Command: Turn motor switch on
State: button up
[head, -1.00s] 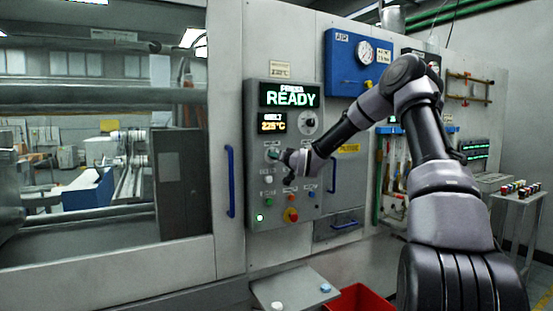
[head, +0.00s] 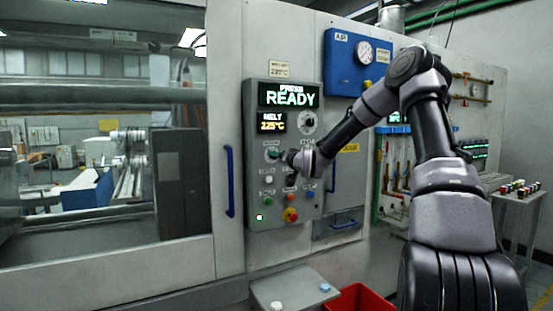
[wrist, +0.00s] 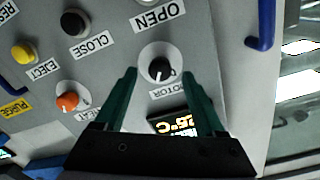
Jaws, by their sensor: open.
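The motor switch is a dark round knob (wrist: 160,69) on a pale round base in the wrist view, which shows the panel upside down. A white pointer mark shows on the knob. The MOTOR label beside it is partly hidden by a finger. My gripper (wrist: 159,74) is open, its two green fingers on either side of the knob with gaps showing. I cannot tell how close the fingertips are to the panel. In the head view my gripper (head: 282,156) is at the switch on the grey control panel (head: 254,205), and covers part of it.
Near the switch are an OPEN button (wrist: 157,5), a black CLOSE button (wrist: 75,22), a yellow EJECT button (wrist: 24,52) and an orange knob (wrist: 67,101). A blue handle (head: 230,181) stands left of the panel. A red bin (head: 358,299) is below.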

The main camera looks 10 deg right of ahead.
jog(key=v, duration=0.8)
jog(key=s+r+g+h, duration=0.1)
jog(key=s+r+g, duration=0.1)
jog(key=s, duration=1.2)
jog(key=s+d+r+m+g+h, duration=0.1)
jog(key=s+g, duration=0.3)
jog(key=s, duration=1)
jog(key=s+d+r+m+g+h, duration=0.1)
jog(key=s+r+g, duration=0.2)
jog(key=s, duration=1.1)
jog(key=shift+s+d+g, duration=0.2)
jog(key=shift+g, duration=0.2)
